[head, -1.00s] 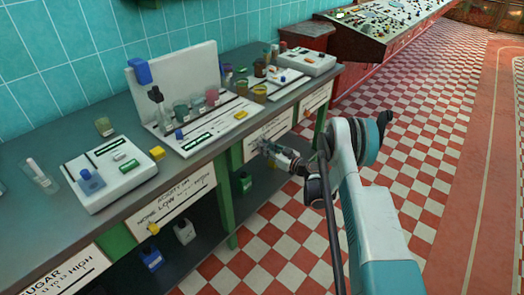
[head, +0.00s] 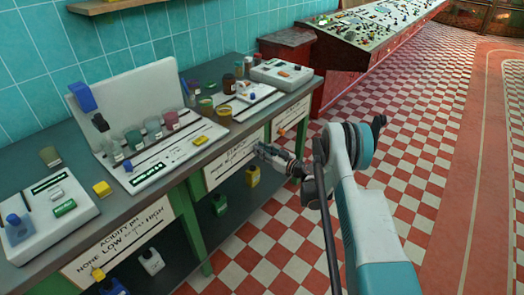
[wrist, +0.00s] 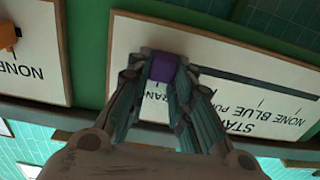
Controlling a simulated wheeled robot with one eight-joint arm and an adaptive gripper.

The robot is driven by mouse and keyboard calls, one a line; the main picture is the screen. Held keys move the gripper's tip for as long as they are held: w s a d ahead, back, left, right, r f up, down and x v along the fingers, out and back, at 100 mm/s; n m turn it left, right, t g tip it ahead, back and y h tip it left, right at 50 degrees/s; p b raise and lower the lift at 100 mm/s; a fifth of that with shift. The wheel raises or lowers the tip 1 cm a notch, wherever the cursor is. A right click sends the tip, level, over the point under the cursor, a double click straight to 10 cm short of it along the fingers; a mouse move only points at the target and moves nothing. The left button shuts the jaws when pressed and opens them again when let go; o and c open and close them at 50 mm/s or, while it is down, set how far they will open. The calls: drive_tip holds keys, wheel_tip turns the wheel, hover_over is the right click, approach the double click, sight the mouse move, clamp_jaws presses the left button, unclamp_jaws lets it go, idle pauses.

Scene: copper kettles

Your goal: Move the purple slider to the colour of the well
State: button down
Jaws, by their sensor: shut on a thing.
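The purple slider (wrist: 163,67) sits on a white panel (wrist: 225,50) on the bench front, seen upside down in the wrist view. My gripper (wrist: 162,76) is shut on it, one finger on each side. The panel's lettering reads "STA", "NONE", "BLUE" and "PU", the rest cut off by my fingers. Letters like "RAN" show just by the slider. The slot runs from the slider to the right in the wrist view. In the head view my gripper (head: 260,150) is at the right end of this panel (head: 232,160) and hides the slider. I cannot tell which thing is the well.
A white stand (head: 187,143) with several cups is on the bench top. White devices (head: 40,215) and (head: 282,73) stand left and right of it. An acidity panel (head: 120,240) with a yellow slider (head: 98,273) is further left. Checkered floor (head: 290,235) lies open in front.

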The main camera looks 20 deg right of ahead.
drive_tip(key=shift+w+d, duration=0.1)
drive_tip(key=shift+d, duration=0.05)
drive_tip(key=c, duration=1.4)
unclamp_jaws()
drive_tip(key=v, duration=1.2)
